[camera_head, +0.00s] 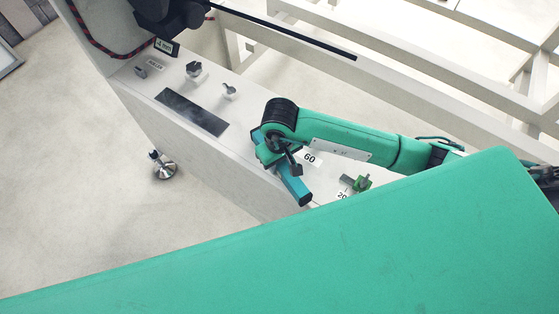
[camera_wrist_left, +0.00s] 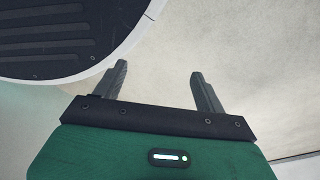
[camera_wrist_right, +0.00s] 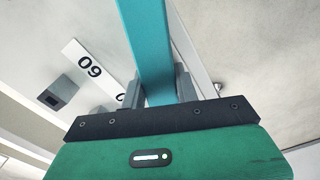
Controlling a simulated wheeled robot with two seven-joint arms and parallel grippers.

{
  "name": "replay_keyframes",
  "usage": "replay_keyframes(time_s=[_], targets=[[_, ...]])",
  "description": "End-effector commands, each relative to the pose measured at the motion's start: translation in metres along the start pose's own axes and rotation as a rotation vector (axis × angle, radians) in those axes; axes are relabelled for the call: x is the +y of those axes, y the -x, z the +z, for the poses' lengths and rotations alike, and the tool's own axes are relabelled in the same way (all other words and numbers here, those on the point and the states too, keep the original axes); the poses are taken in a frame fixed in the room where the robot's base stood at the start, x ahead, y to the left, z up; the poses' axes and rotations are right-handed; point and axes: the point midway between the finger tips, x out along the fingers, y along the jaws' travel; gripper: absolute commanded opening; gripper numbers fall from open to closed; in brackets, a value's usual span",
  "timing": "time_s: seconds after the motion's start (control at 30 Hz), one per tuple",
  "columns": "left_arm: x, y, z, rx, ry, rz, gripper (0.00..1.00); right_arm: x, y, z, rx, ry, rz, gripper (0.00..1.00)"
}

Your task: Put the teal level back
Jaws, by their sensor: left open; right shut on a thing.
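The teal level (camera_head: 294,187) is a long bar with a blue-teal face. My right gripper (camera_head: 287,165) is shut on it above the pale machine top. In the right wrist view the level (camera_wrist_right: 147,40) stands between the fingers of the right gripper (camera_wrist_right: 156,88) and runs away past the top edge. I cannot tell whether the level touches the surface; the gripper covers its middle in the head view. My left gripper (camera_wrist_left: 160,82) is open and empty in the left wrist view, over pale floor. It does not show in the head view.
White frame rails (camera_head: 400,85) run behind. A metal foot (camera_head: 164,168) stands on open floor.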

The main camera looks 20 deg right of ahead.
Motion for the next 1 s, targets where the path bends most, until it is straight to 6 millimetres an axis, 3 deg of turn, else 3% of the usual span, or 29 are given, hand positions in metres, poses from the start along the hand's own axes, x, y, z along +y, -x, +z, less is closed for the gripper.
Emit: replay_keyframes(time_s=[0.23, 0.27, 0.37, 0.77, 0.83, 1.0], targets=[[0.001, 0.006, -0.013, 0.011, 0.001, 0.001, 0.73, 0.0, -0.002, 0.0, 0.001, 0.001, 0.0, 0.0], [0.001, 0.008, -0.015, 0.013, 0.002, 0.001, 0.73, 0.0, -0.002, 0.0, 0.0, 0.001, 0.0, 0.35], [0.001, 0.009, -0.016, 0.013, 0.002, 0.001, 0.73, 0.0, -0.002, 0.0, 0.0, 0.0, 0.0, 0.53], [0.001, 0.009, -0.008, 0.01, 0.002, 0.002, 0.73, 0.0, 0.001, 0.0, 0.0, 0.0, -0.001, 0.53], [0.0, 0.003, 0.0, 0.002, 0.003, 0.001, 0.73, 0.0, 0.003, 0.0, -0.001, -0.001, -0.001, 0.53], [0.001, 0.004, -0.007, 0.005, 0.003, 0.001, 0.73, 0.0, 0.035, -0.002, 0.007, 0.002, 0.0, 0.53]])
